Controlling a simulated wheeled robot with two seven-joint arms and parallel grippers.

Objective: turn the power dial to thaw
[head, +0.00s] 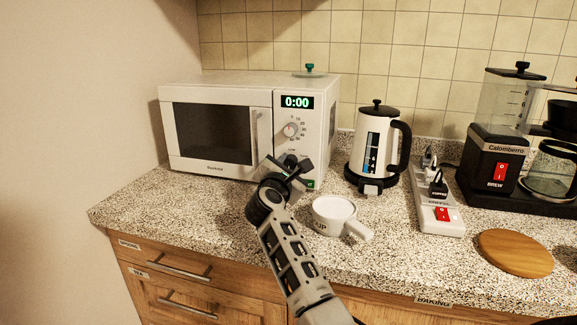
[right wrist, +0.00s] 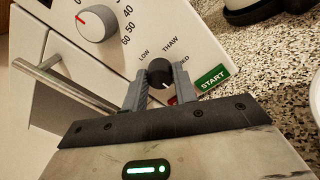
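The power dial (right wrist: 160,74) is a small black knob low on the microwave's front panel. The labels LOW and THAW are printed above it in the right wrist view, and a third label at its right is partly covered. A pale mark shows on the knob's lower edge; the setting it points to is unclear. My right gripper (right wrist: 161,80) has one finger on each side of the dial and appears shut on it. In the head view my right gripper (head: 287,170) hides the dial. The white microwave (head: 222,85) reads 0:00. My left gripper is not in view.
The timer dial (right wrist: 97,24) sits above, and the green START button (right wrist: 212,77) lies just right of the fingers. The door handle (head: 255,134) is at the left. A white cup (head: 333,211), a kettle (head: 371,138) and a power strip (head: 436,212) stand at the right.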

